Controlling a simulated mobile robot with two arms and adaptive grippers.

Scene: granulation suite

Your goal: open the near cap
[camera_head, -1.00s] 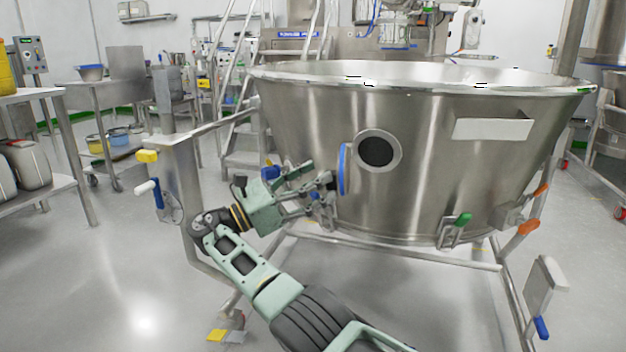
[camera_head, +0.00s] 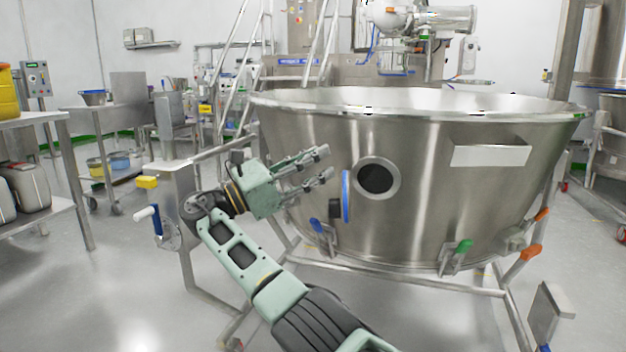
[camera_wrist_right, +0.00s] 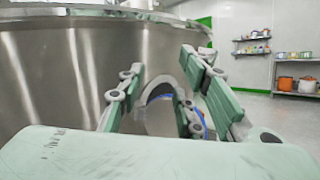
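The steel bowl (camera_head: 425,210) has a round dark port (camera_head: 377,178) in its near wall. The port's cap (camera_head: 346,196) stands swung out at the port's left, seen nearly edge-on as a thin blue rim, so the port is uncovered. My right gripper (camera_head: 325,163) is just left of and above the cap, its fingers spread and empty. In the right wrist view my right gripper's fingers (camera_wrist_right: 170,90) are apart, with a grey curved rim and a blue arc (camera_wrist_right: 203,118) partly hidden behind them. My left gripper is not in view.
A blue-handled latch (camera_head: 317,226) and a green-handled clamp (camera_head: 463,247) sit low on the bowl. The bowl's tubular frame (camera_head: 400,275) runs below. A post with a white-handled crank (camera_head: 146,213) stands left of my arm. Open floor lies in front.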

